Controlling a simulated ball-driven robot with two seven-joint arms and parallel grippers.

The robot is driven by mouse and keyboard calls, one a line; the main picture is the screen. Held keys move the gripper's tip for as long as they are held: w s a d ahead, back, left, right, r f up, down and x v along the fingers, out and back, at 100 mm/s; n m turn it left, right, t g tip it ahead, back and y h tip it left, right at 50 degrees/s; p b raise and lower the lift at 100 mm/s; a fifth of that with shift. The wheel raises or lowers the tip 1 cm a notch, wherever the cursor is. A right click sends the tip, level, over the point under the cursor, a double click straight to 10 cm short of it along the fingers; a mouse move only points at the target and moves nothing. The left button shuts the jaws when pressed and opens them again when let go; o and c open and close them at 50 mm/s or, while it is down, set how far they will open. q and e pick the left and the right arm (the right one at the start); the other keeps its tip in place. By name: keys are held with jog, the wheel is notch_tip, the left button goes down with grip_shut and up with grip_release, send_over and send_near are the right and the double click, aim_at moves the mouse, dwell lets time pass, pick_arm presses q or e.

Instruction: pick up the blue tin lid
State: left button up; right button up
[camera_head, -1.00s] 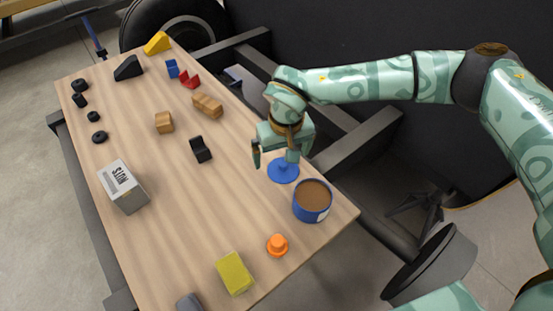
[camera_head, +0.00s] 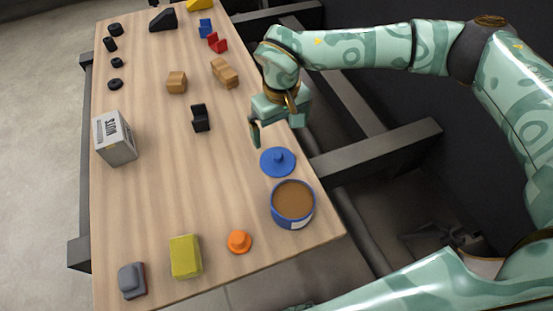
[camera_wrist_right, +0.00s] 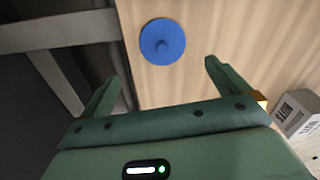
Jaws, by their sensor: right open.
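The blue tin lid (camera_head: 278,161) is a flat disc with a small knob, lying on the wooden table near its right edge, just behind the blue tin (camera_head: 293,204) with brown contents. My right gripper (camera_head: 277,132) is open and empty, above the table and just behind the lid in the head view. In the right wrist view the lid (camera_wrist_right: 162,41) lies ahead of the two spread fingers (camera_wrist_right: 160,75), apart from them and roughly centred between them. My left gripper is not in view.
An orange knobbed piece (camera_head: 239,242), a yellow block (camera_head: 186,256) and a grey block (camera_head: 132,280) are at the near end. A grey box (camera_head: 115,138) stands at the left, a black piece (camera_head: 200,117) mid-table. The table's middle is mostly clear.

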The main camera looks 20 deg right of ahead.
aim_at(278, 155)
notch_tip(278, 155, down, 7)
jog(key=shift+f+b, duration=0.1)
jog(key=shift+b, duration=0.95)
jog(key=f, duration=0.1)
jog(key=f+b, duration=0.2)
jog(key=f, duration=0.1)
jog(key=shift+w+a, duration=0.1)
jog(key=shift+a, duration=0.15)
jog(key=shift+f+b, duration=0.35)
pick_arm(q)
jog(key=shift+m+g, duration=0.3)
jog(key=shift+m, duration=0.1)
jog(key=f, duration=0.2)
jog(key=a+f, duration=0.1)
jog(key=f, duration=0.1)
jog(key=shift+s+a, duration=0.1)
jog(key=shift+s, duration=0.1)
pick_arm(e)
jog(key=shift+r, duration=0.1)
jog(key=shift+c, duration=0.3)
jog(key=c, duration=0.8)
